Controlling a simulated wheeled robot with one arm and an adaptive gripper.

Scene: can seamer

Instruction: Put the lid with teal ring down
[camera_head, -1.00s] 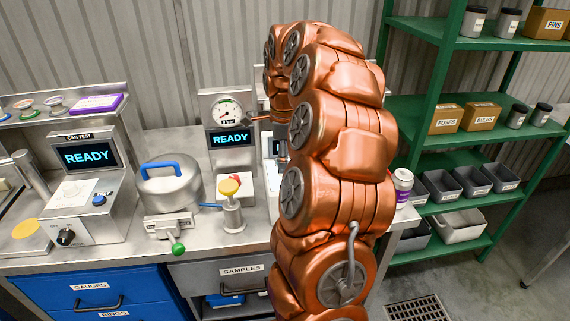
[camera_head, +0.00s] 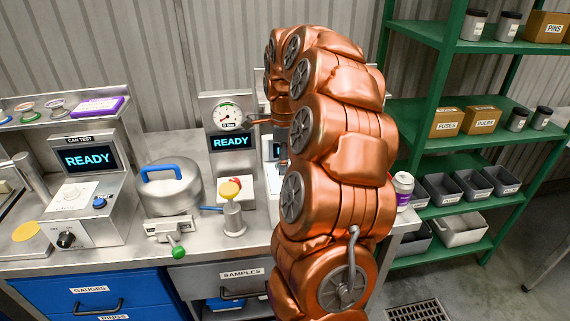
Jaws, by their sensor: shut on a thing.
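I cannot make out the lid with teal ring in this view. My copper arm rises in the middle, bends over at the top and comes down behind itself. Its nearer links hide my gripper and whatever is at its jaws. Only a grey piece near the end of the arm shows at its left edge, in front of the machine with the gauge (camera_head: 229,116). Several small lids with coloured rings (camera_head: 55,106) stand on the raised shelf at the upper left, too small to tell a teal one for sure.
On the steel counter stand a can test unit (camera_head: 88,157), a round metal pot with a blue handle (camera_head: 170,193) and a yellow-topped post (camera_head: 232,215). A white can with a purple band (camera_head: 403,190) is right of my arm. Green shelves (camera_head: 455,107) stand at the right.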

